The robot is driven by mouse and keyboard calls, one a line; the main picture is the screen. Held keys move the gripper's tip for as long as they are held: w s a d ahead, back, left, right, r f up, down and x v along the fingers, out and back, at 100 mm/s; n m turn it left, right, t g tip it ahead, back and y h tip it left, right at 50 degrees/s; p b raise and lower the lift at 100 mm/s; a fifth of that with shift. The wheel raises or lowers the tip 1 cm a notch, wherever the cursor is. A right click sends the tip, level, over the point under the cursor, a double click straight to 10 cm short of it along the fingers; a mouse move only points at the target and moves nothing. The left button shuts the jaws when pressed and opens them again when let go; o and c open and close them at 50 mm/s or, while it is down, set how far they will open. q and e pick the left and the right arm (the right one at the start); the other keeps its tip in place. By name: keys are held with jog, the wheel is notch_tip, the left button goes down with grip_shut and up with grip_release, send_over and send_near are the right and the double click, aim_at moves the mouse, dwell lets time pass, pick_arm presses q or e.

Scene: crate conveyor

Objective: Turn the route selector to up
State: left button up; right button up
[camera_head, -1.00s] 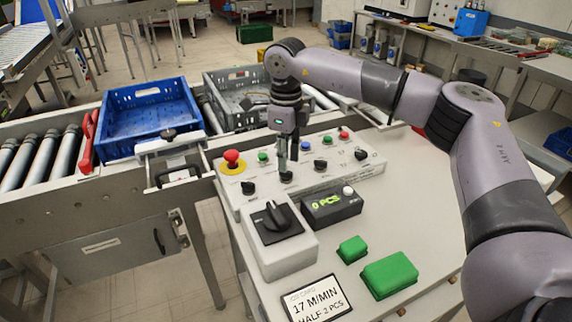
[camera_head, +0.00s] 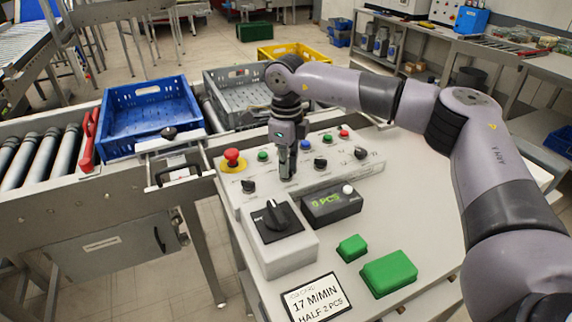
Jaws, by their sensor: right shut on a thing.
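The control panel (camera_head: 334,180) stands on the table with several buttons and small black selector knobs, such as the left one (camera_head: 248,187). My right gripper (camera_head: 287,174) points down at the panel and is shut on the second small black knob from the left, which its fingers mostly hide. A grey box with a large black rotary knob (camera_head: 275,219) stands in front of the panel. The labels are too small to read, so I cannot tell which knob is the route selector or its setting. My left gripper is not in view.
A red emergency button (camera_head: 232,156) and a counter display (camera_head: 331,204) are close to my right gripper. Green blocks (camera_head: 388,273) and a sign (camera_head: 318,299) lie in front. Blue (camera_head: 150,121) and grey (camera_head: 222,79) crates sit on the conveyor.

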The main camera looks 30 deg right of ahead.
jog(key=shift+m, duration=0.4)
grip_shut()
jog(key=m, duration=0.4)
jog(key=shift+m, duration=0.3)
jog(key=m, duration=0.9)
jog(key=shift+r, duration=0.1)
jog(key=shift+m, duration=1.6)
jog(key=shift+w, duration=0.1)
jog(key=o, duration=0.7)
grip_release()
notch_tip(320, 180, up, 12)
jog(key=shift+f, duration=0.1)
